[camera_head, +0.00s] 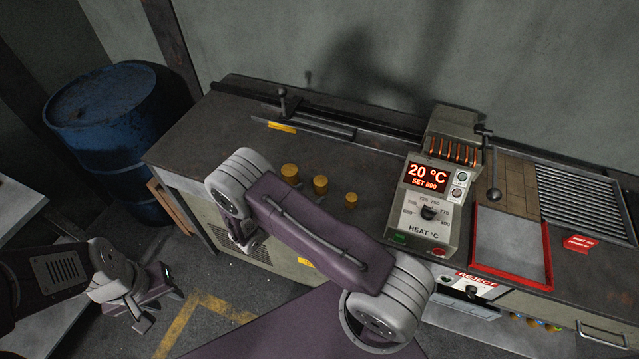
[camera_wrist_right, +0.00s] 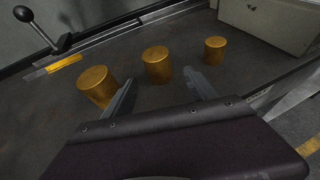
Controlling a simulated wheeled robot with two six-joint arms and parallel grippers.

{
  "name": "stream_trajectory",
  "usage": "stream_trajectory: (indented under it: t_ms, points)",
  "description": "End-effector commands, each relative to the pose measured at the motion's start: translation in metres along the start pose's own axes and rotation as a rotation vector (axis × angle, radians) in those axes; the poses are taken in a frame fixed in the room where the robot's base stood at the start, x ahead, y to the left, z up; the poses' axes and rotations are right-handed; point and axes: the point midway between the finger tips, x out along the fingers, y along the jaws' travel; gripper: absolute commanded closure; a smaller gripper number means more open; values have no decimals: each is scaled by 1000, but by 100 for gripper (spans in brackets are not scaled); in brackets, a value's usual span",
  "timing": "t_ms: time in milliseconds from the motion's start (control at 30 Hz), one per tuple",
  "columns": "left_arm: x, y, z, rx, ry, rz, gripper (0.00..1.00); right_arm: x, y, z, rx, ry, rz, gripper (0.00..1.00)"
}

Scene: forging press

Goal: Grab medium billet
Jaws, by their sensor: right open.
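Three brass-coloured cylinders stand upright in a row on the dark bench top. The medium billet (camera_head: 320,185) is the middle one, and it also shows in the right wrist view (camera_wrist_right: 157,64). The large billet (camera_head: 290,172) is to its left and the small billet (camera_head: 351,199) to its right. My right gripper (camera_wrist_right: 160,77) is open and empty, its fingers pointing at the row, with the medium billet ahead of the gap between them. In the head view my right arm largely hides this gripper. My left gripper (camera_head: 158,299) is open and empty, low at the left, away from the bench.
A heater unit (camera_head: 427,205) reading 20 °C, set 800, stands right of the billets. A red-framed plate (camera_head: 510,245) and a vent grille (camera_head: 582,202) lie further right. A lever with a rail (camera_head: 310,122) runs behind the billets. A blue drum (camera_head: 115,130) stands left.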

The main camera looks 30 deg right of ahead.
Motion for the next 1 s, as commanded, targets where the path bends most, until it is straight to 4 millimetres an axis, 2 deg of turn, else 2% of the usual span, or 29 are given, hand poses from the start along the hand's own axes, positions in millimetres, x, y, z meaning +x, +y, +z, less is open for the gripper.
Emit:
stream_trajectory:
  t_ms: [267,400,500,767,1000]
  points:
    - [-9,0,-1,0,0,0,64,19,-1,4,2,0,-2,33]
    - [-21,0,-2,0,1,0,64,46,-3,9,2,0,-6,33]
    - [-21,0,-2,0,0,0,64,60,-2,6,2,0,-3,33]
    - [-20,0,-2,0,0,0,64,64,-1,5,3,0,0,33]
    - [-20,0,-2,0,0,0,64,64,-1,5,3,0,0,100]
